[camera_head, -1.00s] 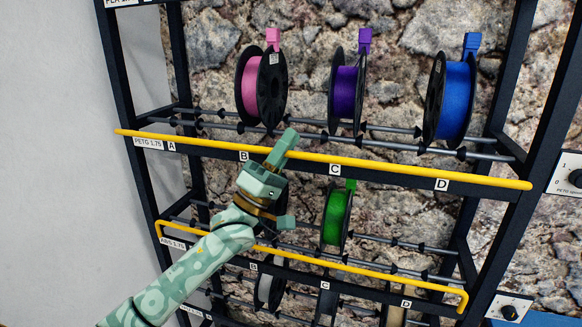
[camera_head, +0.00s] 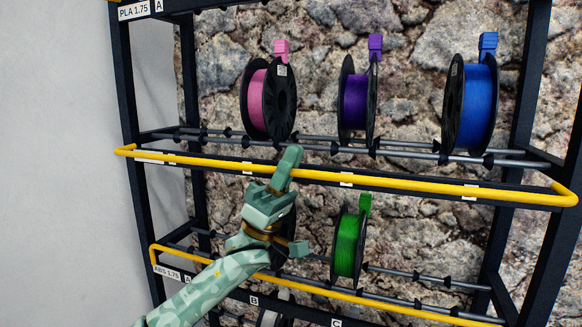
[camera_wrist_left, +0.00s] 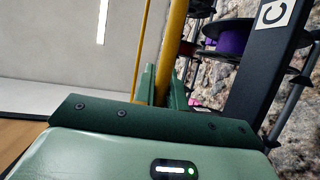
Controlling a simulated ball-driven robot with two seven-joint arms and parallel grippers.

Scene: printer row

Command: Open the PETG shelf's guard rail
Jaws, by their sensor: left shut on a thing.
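The PETG shelf's yellow guard rail (camera_head: 400,182) runs across the front of the upper shelf in the head view, with bent ends at both sides. It now stands a little out from the dark shelf beam (camera_head: 225,167) and partly covers the labels. My left gripper (camera_head: 288,165) is shut on the rail, left of its middle. In the left wrist view the rail (camera_wrist_left: 174,42) runs between the green fingers (camera_wrist_left: 160,85). The exact contact of the fingers is partly hidden. My right gripper is in neither view.
Pink (camera_head: 259,100), purple (camera_head: 354,100) and blue (camera_head: 478,105) spools hang on the rods behind the rail. A green spool (camera_head: 347,243) hangs on the shelf below, close to my left gripper. The lower yellow rail (camera_head: 330,294) passes by my left arm.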

